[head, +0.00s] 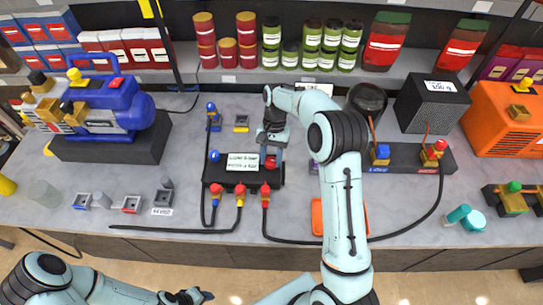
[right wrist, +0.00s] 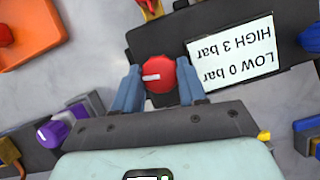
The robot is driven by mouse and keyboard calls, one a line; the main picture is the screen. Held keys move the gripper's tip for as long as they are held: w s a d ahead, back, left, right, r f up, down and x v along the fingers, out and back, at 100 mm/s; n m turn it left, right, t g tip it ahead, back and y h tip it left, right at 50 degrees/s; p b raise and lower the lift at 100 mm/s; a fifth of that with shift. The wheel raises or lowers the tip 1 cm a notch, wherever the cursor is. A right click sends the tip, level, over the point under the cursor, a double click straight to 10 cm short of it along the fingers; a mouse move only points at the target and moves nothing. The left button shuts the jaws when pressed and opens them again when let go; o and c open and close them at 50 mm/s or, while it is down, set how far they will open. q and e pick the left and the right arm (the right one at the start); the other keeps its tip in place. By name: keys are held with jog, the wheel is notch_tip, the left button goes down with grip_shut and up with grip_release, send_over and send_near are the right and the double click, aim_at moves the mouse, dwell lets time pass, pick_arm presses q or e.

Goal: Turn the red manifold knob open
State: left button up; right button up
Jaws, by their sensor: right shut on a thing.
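The red manifold knob (right wrist: 161,74) sits on the dark manifold (right wrist: 140,40) beside a white label reading LOW 0 bar, HIGH 3 bar. The knob has a white mark that lies nearly level in the right wrist view. My right gripper (right wrist: 158,88) has its two blue fingers on either side of the knob and is shut on it. In the head view the right gripper (head: 271,150) reaches down over the right end of the manifold (head: 215,172), and the red knob (head: 270,162) shows just below it. My left gripper (head: 192,296) is low in the head view, away from the bench; its jaw opening is unclear.
A blue knob (head: 214,156) is at the manifold's left end. Red and yellow valves with black hoses are at its front edge. A blue pump (head: 110,105) stands at left. An orange tray (head: 317,218) lies partly behind my right arm. Jars line the back shelf.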

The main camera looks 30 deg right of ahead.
jog(key=shift+n, duration=0.9)
jog(key=shift+a+g+h, duration=0.1)
jog(key=shift+g+h, duration=0.2)
jog(key=o, duration=1.1)
jog(key=shift+c, duration=0.2)
jog(key=v, duration=1.3)
jog(key=shift+r, duration=0.15)
